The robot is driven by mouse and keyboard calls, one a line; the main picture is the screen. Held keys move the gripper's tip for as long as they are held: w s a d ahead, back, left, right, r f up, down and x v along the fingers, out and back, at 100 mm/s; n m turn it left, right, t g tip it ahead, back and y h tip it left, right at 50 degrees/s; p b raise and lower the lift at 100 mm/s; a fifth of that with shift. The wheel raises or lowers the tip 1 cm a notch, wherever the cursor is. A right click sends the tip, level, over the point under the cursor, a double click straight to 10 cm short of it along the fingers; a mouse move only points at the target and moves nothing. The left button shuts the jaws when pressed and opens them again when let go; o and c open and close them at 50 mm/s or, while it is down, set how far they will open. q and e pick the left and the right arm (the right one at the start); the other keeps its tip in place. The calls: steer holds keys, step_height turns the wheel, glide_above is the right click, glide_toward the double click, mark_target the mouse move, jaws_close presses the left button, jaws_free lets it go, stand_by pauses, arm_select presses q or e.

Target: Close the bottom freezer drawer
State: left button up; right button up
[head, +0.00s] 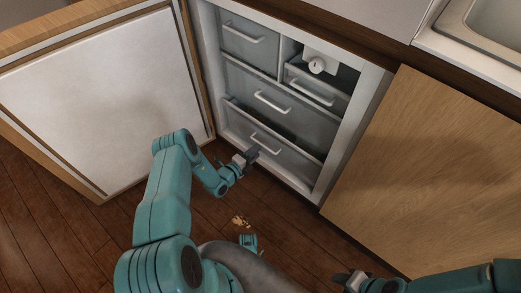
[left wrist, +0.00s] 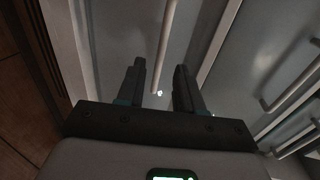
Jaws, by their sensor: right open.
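The bottom freezer drawer (head: 290,163) is the lowest grey front in the open cabinet. A dark gap shows above its top edge, so it seems to stand slightly out. Its pale bar handle (head: 265,143) is just beyond my left gripper (head: 250,154). In the left wrist view, my left gripper (left wrist: 160,75) has its fingers apart, and a pale bar handle (left wrist: 166,45) shows in line with the gap between them. I cannot tell whether they touch it. My right gripper (head: 345,277) is open and empty at the lower right, away from the freezer.
The white-lined freezer door (head: 95,95) stands open at the left. A closed wooden cabinet panel (head: 430,165) is at the right. More drawers, including a middle one (head: 250,90), sit above. A white box with a knob (head: 318,64) is inside.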

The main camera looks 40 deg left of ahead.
arm_select(q)
steer(key=shift+b+x, duration=0.55)
steer(key=shift+x, duration=1.65)
jaws_close()
steer(key=shift+a, duration=0.1)
